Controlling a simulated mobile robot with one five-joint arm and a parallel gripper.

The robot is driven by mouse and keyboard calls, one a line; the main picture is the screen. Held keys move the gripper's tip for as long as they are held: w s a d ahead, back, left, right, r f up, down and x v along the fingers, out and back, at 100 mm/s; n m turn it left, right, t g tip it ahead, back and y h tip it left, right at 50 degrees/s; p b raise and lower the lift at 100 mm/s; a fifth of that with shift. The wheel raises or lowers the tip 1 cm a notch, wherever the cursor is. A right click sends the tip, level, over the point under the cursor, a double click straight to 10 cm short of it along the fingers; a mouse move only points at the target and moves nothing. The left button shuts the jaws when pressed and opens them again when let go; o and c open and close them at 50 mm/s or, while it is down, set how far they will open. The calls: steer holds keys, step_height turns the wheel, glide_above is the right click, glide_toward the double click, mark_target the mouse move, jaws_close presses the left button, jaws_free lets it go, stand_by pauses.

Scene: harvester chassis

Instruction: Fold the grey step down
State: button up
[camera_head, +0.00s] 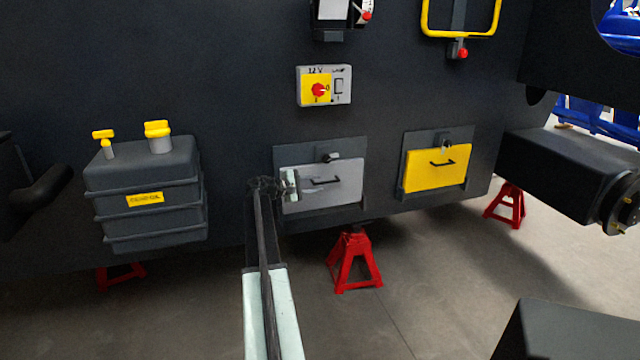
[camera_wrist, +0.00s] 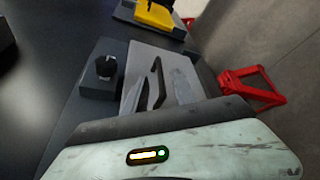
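The grey step (camera_head: 345,187) is a light grey panel with a black bar handle (camera_head: 326,181), folded up against the dark chassis. A dark latch knob (camera_head: 330,157) sits just above its top edge. The knob shows in the wrist view (camera_wrist: 106,67), to the left of the step panel (camera_wrist: 146,53). My gripper (camera_head: 291,184) is in front of the panel's left part, left of the handle. In the wrist view my gripper's fingers (camera_wrist: 160,91) look apart, with the handle (camera_wrist: 157,80) showing between them. Whether they touch it I cannot tell.
A yellow step (camera_head: 436,168) with its own latch is to the right. A dark tank (camera_head: 147,190) with yellow caps is to the left. A switch panel (camera_head: 324,86) is above.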

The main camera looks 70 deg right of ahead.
mark_target(326, 182)
steer(key=x, duration=0.2)
steer(key=b+x, duration=0.1)
steer(key=x, duration=0.4)
steer(key=shift+w+d+f+b, duration=0.15)
steer(key=shift+w+d+b, duration=0.1)
steer(key=shift+b, duration=0.1)
jaws_close()
steer(key=shift+a, duration=0.1)
stand_by(0.9)
